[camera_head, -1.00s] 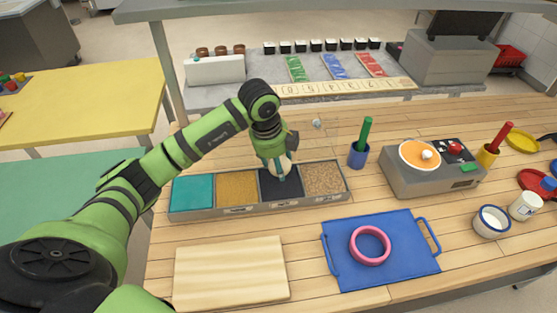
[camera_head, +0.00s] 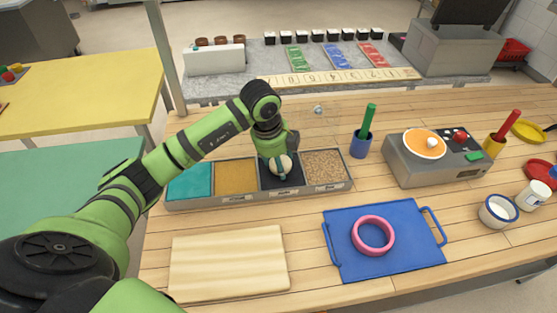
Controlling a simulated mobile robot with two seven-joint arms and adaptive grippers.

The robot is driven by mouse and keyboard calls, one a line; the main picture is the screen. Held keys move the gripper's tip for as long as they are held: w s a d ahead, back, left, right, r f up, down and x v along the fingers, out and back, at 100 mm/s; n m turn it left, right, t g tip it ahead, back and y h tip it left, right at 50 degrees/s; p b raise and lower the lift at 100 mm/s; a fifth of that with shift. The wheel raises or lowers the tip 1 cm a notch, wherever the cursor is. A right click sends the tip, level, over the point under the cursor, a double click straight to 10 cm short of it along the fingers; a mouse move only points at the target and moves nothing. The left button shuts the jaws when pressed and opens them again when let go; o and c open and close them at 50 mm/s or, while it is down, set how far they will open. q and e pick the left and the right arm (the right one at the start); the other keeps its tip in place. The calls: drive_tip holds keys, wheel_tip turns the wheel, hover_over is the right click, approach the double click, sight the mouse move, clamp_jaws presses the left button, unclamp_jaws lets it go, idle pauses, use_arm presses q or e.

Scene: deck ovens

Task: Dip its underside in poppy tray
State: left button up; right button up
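A long grey tray (camera_head: 215,202) holds side-by-side compartments: teal, tan, dark and speckled light brown. The dark poppy compartment (camera_head: 293,183) is third from the left. A round pale dough piece (camera_head: 279,164) is at this compartment, low over or touching the dark seeds; I cannot tell which. My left gripper (camera_head: 281,168) points down and is closed around the dough, a teal finger showing across its near side. The dough's underside is hidden. My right gripper is not in view.
A wooden board (camera_head: 228,262) lies in front of the tray. A blue tray (camera_head: 345,258) with a pink ring (camera_head: 373,236) lies front right. A blue cup (camera_head: 361,144) with a green-handled tool and a grey machine (camera_head: 436,170) stand to the right.

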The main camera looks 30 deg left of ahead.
use_arm(q)
drive_tip(key=shift+f+b, duration=0.4)
drive_tip(key=shift+f, duration=0.2)
idle(1.4)
drive_tip(key=shift+w+d+p+v, duration=0.1)
drive_tip(key=shift+w+p+v, duration=0.2)
drive_tip(key=shift+p+v, duration=0.9)
drive_tip(key=shift+w+d+p+v, duration=0.1)
drive_tip(key=shift+w+p+v, duration=0.15)
drive_tip(key=shift+p+v, duration=0.85)
drive_tip(key=shift+w+d+p+v, duration=0.1)
drive_tip(key=shift+w+p+v, duration=0.4)
drive_tip(key=shift+v, duration=1.2)
drive_tip(key=shift+s+r, duration=0.15)
drive_tip(key=shift+s, duration=0.05)
